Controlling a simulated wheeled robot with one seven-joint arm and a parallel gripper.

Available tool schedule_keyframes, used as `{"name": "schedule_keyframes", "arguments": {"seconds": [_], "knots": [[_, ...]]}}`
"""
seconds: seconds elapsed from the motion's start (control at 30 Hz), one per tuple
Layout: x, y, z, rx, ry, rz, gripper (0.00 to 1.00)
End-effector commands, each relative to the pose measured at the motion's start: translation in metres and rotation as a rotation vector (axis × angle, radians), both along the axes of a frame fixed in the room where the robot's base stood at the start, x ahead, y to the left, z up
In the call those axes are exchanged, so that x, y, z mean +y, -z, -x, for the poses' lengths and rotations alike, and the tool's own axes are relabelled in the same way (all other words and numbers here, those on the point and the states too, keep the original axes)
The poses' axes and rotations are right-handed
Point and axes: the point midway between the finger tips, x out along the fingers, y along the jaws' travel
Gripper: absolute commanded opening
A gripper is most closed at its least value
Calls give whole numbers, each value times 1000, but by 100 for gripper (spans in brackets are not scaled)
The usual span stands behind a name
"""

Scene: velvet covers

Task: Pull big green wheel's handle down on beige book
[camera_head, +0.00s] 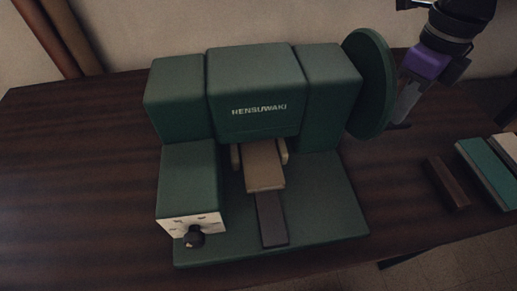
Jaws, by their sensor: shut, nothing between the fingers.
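A green machine marked HENSUWAKI (255,70) stands on the dark wooden table. Its big green wheel (369,84) is on the machine's right side, seen nearly edge-on. The wheel's handle cannot be made out; it may be hidden behind my gripper. A beige-brown book (263,165) lies in the slot under the machine's front head, between two light guides. My gripper (402,118), grey with a purple wrist part, points down just right of the wheel. It is shut with nothing seen in it. I cannot tell whether it touches the wheel or handle.
A control box (190,180) with a black knob (194,237) is at the machine's front left. At the right, a dark brown block (447,184) and a teal book (487,172) lie near the table edge. The table's left side is clear.

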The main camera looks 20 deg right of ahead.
Motion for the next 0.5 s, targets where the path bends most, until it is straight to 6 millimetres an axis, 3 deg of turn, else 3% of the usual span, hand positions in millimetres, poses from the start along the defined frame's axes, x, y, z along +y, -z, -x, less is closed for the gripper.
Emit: {"name": "schedule_keyframes", "arguments": {"seconds": [0.33,0.5], "knots": [[0,1,-1,-2,3,0,0],[-1,-15,-1,-2,3,0,0]]}}
